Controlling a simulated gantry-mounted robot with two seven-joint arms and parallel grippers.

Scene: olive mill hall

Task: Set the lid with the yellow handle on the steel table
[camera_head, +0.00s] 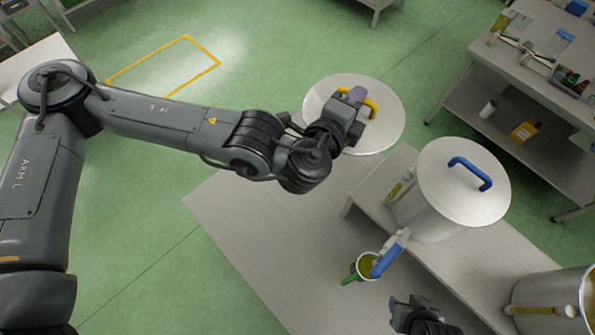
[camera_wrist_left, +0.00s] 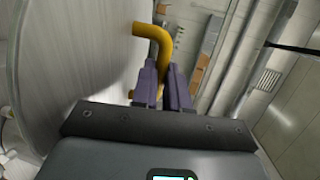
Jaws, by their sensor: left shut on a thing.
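The round steel lid (camera_head: 390,128) is at the upper middle of the head view, over the far end of the steel table (camera_head: 250,215). Its yellow handle (camera_head: 372,106) is between the fingers of my left gripper (camera_head: 357,97). In the left wrist view, the purple fingers (camera_wrist_left: 162,85) are shut on the handle (camera_wrist_left: 155,33), and the lid's face (camera_wrist_left: 80,60) fills the left side. The lid appears held in the air; its exact height is unclear. My right gripper (camera_head: 415,312) is at the bottom edge of the head view, its fingers not clear.
A steel pot (camera_head: 430,215) with a blue-handled lid (camera_head: 460,185) stands on a raised shelf (camera_head: 480,265). A green-handled cup (camera_head: 368,266) stands by its tap. Another pot (camera_head: 550,290) is at right. The table's left part is bare.

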